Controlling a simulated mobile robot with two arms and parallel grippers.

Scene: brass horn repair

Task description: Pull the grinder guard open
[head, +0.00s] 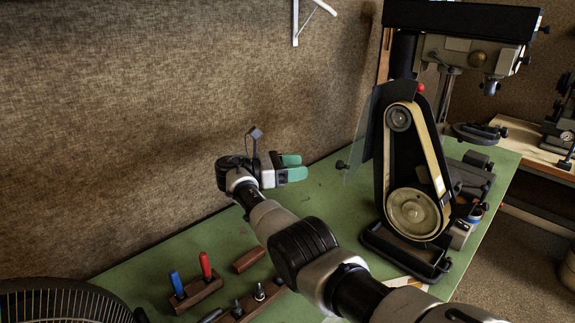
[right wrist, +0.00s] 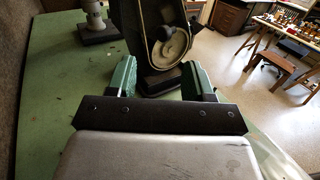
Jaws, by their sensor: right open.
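The belt grinder (head: 412,165) stands on the green bench, with a tan belt over two wheels. Its guard looks like a clear upright panel (head: 361,135) on the grinder's left side, with a small dark knob (head: 341,165) low on its left edge. My right gripper (head: 302,167) is open and empty, left of the knob and apart from it, its green fingers pointing right. In the right wrist view, the grinder (right wrist: 174,52) shows beyond and between the open fingers (right wrist: 160,70). A dark round knob (right wrist: 167,32) shows before its wheel; the clear panel is hard to make out there. My left gripper is out of view.
A drill press (head: 470,55) stands behind the grinder. Wooden blocks with red (head: 205,265) and blue (head: 176,283) handled tools sit at the front left, near a dark wire-ribbed round thing (head: 60,300). The bench top (head: 325,190) between gripper and grinder is clear.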

